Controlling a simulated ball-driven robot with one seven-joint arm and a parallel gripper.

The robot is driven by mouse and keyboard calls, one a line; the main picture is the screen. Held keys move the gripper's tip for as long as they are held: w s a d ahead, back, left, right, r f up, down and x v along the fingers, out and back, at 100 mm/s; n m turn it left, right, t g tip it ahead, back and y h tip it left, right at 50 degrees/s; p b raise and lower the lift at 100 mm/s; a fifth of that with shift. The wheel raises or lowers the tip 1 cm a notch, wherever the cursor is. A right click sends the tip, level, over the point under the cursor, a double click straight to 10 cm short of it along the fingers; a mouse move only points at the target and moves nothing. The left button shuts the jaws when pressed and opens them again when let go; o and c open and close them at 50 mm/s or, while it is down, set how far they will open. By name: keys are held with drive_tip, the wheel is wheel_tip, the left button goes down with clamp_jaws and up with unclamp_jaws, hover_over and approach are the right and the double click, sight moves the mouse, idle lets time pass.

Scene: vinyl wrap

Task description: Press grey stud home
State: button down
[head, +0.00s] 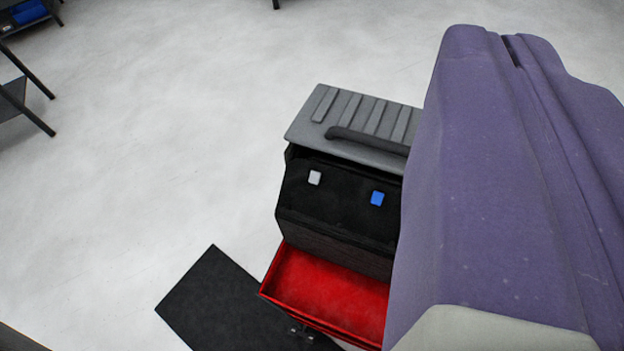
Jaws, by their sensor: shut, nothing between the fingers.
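The grey stud (315,178) is a small pale square on the sloping black front panel (338,222) of a box, left of a blue stud (377,198). I cannot tell from this angle how far the grey stud stands out of the panel. Nothing touches or covers it in this view. My gripper does not show; a large purple part, likely my own arm, fills the right side and hides the right end of the box.
The box has a ribbed grey lid (370,112) with a dark handle (365,141). An open red drawer (328,290) juts out below the panel. A black mat (215,300) lies at lower left. Dark-framed racks (22,98) stand far left; pale floor between is clear.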

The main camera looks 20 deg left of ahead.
sight(315, 178)
drive_tip(key=w+a+f+n+p, duration=0.35)
drive_tip(key=w+f+n, duration=0.65)
drive_tip(key=w+f, duration=0.65)
drive_tip(key=s+a+f+n+g+y+p, duration=0.1)
drive_tip(key=a+f+n, duration=0.4)
drive_tip(key=f, duration=0.5)
drive_tip(key=a+f+n+g+y+p, duration=0.1)
drive_tip(key=a+f+n+y+p, duration=0.2)
drive_tip(key=f, duration=0.7)
drive_tip(key=a+n+y, duration=0.2)
drive_tip(key=n+y, duration=0.1)
drive_tip(key=n, duration=0.1)
drive_tip(key=shift+s+g+y+p, duration=0.3)
drive_tip(key=shift+s+g, duration=0.1)
drive_tip(key=w+f+b, duration=0.1)
drive_tip(key=f, duration=0.1)
drive_tip(key=w+f, duration=0.2)
drive_tip(key=w+f+b, duration=0.1)
drive_tip(key=w+f, duration=0.1)
drive_tip(key=shift+d+f+b, duration=0.1)
drive_tip(key=shift+d+b, duration=0.25)
drive_tip(key=shift+w+f+b, duration=0.3)
drive_tip(key=shift+w, duration=0.05)
